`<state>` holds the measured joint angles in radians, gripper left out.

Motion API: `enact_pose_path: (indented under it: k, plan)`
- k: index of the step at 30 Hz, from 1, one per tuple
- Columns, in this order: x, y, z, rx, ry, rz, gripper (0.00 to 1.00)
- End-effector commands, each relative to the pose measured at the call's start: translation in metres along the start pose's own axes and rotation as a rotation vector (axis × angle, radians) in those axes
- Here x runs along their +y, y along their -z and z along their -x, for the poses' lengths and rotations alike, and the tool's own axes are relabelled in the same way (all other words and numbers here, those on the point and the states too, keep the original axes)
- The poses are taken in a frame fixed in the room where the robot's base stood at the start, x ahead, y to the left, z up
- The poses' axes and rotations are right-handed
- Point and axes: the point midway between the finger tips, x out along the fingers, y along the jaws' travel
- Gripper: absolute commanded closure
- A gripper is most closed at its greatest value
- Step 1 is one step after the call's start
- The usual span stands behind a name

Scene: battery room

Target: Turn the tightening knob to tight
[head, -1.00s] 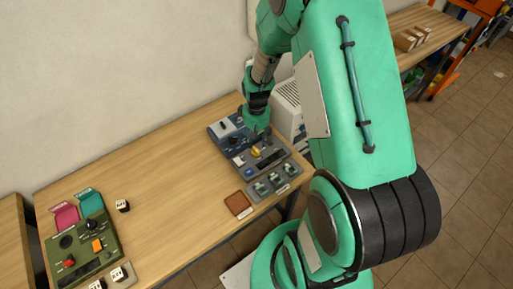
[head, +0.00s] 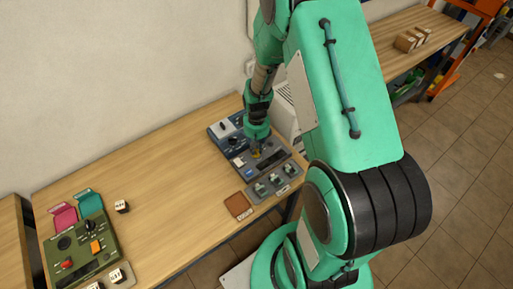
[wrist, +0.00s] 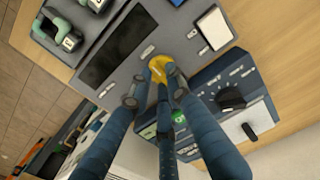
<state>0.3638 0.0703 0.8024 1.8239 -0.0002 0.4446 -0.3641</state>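The yellow knob (wrist: 159,66) sits on a grey panel (wrist: 118,79) with a dark display strip. I cannot read a label that names it as the tightening knob. In the head view only a bit of the yellow knob (head: 256,154) shows below my gripper (head: 257,147). In the wrist view the dark blue fingers of my gripper (wrist: 161,84) reach down around the knob, some on either side and one across its near part. I cannot tell whether the fingertips press on it.
A blue unit (wrist: 218,110) with a black dial stands right beside the panel. A grey tray (head: 273,186) with several green-and-grey parts lies in front of it. A brown pad (head: 238,205) lies to the left. A green control box (head: 88,250) is far left.

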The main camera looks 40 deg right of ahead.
Motion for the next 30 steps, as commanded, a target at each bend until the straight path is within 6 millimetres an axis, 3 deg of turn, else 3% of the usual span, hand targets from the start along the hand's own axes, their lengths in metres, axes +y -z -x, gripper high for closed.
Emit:
enact_pose_path:
  k: [22,23,25,30]
  plan:
    - [0.0001,0.0005,0.0003,0.000,0.000,0.110,1.00]
    - [0.0001,0.0004,0.0003,0.000,0.000,0.110,0.79]
    - [0.0001,0.0004,0.0002,0.000,0.000,0.110,0.65]
    - [0.0001,0.0004,0.0001,0.000,0.000,0.110,0.64]
